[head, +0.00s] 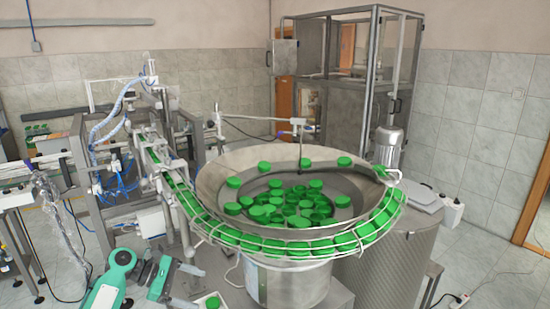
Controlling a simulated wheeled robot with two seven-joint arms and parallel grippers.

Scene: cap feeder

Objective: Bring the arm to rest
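My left arm comes in at the bottom left, in teal, white and dark grey. Its gripper end (185,284) is at the lower edge of the picture, in front of the feeder bowl and apart from it. My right arm and gripper are not in view.
The steel feeder bowl (212,176) holds many green caps (287,208), with more along its wire-railed track. A single green cap (212,302) lies near my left gripper. A conveyor machine (95,165) stands left; a framed cabinet (345,90) stands behind.

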